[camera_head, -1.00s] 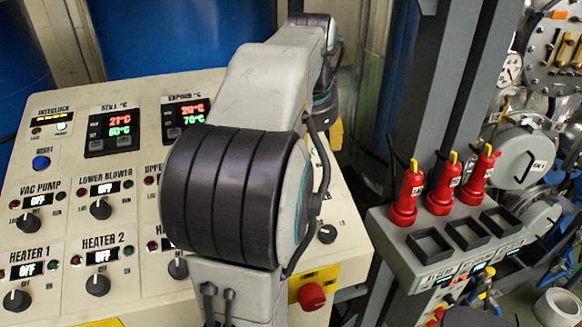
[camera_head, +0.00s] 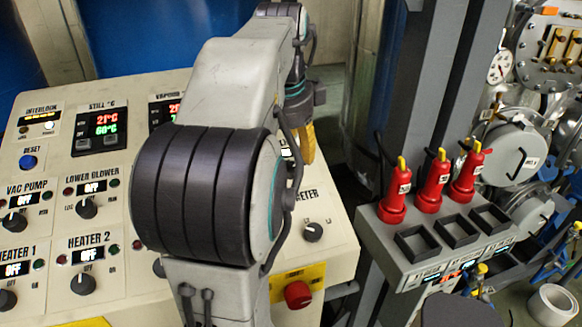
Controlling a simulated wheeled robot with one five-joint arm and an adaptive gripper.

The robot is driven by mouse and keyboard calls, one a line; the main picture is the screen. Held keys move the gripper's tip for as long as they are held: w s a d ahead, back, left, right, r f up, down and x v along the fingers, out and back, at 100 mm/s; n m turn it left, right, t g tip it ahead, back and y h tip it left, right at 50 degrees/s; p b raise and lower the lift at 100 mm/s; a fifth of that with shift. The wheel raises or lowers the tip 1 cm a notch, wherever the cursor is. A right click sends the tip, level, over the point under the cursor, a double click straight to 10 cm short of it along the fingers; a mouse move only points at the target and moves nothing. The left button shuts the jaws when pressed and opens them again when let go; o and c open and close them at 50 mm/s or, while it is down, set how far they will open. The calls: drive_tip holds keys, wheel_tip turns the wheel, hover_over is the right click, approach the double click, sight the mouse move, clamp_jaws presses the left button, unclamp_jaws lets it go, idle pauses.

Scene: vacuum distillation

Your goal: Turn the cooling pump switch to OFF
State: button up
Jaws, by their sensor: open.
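The control panel (camera_head: 40,105) stands in front of me with rows of black knobs. No label reading cooling pump shows; my arm covers the middle and right part of the panel, so I cannot pick out that switch. One black knob (camera_head: 313,232) is visible at the panel's right, beside a partly hidden label ending in "METER". My gripper (camera_head: 308,148) shows as yellow fingers hanging down behind my arm, over the panel's far right edge. It is open, and nothing shows between the fingers.
The vac pump (camera_head: 15,222), lower blower (camera_head: 87,207) and heater 2 (camera_head: 83,284) knobs are on the left. A red button (camera_head: 298,294) sits at the panel's lower right. A grey rack (camera_head: 385,258) with red handles and a dark post (camera_head: 400,120) stand to the right.

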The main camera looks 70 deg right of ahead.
sight(292, 167)
drive_tip(key=shift+p+x, duration=2)
drive_tip(key=shift+x, duration=1.6)
drive_tip(key=shift+s, duration=0.1)
clamp_jaws()
